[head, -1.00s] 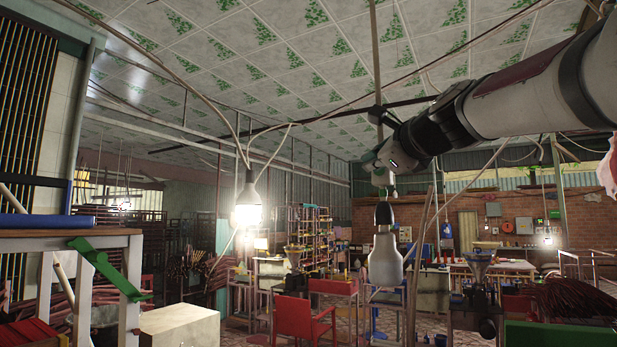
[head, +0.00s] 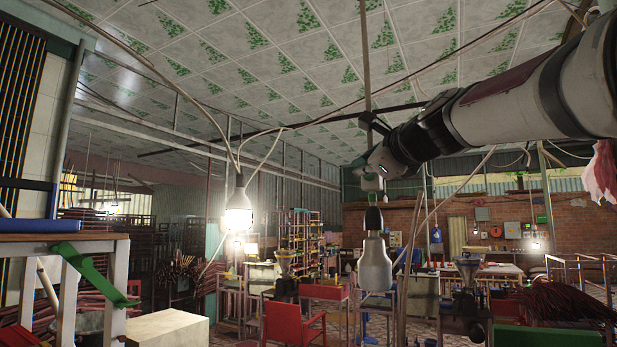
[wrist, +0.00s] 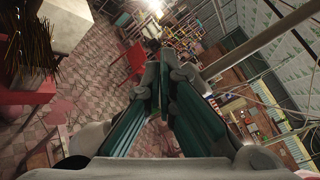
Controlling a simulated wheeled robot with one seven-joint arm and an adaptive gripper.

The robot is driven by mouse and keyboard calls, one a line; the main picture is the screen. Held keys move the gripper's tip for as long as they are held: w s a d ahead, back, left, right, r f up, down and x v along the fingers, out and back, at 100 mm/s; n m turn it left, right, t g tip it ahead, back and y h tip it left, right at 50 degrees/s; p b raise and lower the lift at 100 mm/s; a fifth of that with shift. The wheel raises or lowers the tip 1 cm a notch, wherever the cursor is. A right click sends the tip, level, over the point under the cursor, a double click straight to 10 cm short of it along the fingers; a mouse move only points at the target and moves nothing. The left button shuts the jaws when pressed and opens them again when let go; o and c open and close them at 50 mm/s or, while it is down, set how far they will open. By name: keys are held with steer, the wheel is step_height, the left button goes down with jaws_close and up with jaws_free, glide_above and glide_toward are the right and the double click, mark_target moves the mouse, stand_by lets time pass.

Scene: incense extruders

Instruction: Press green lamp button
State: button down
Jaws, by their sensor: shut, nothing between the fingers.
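My gripper (wrist: 164,58) shows in the wrist view with its two teal-padded fingers meeting at the tips, shut and empty. No green lamp button can be picked out for sure. Small wall boxes (head: 512,230) hang on the far brick wall at the right, too small to read. A lit bulb (head: 238,218) hangs from a cable left of my arm's end, apart from it.
A pale block (head: 168,328) and a red chair (head: 292,322) stand ahead. Workbenches and machines crowd the middle and right. Cables hang from the ceiling.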

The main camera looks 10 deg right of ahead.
steer(key=shift+w+d, duration=0.1)
steer(key=shift+w, duration=0.05)
stand_by(0.4)
steer(key=shift+w+d, duration=0.15)
steer(key=shift+w, duration=0.05)
stand_by(0.4)
steer(key=shift+s+a, duration=0.25)
steer(key=shift+s, duration=0.1)
steer(key=s+a+p, duration=0.2)
steer(key=s, duration=0.1)
steer(key=s+a+p, duration=0.1)
steer(key=shift+s+a, duration=0.25)
steer(key=shift+s, duration=0.15)
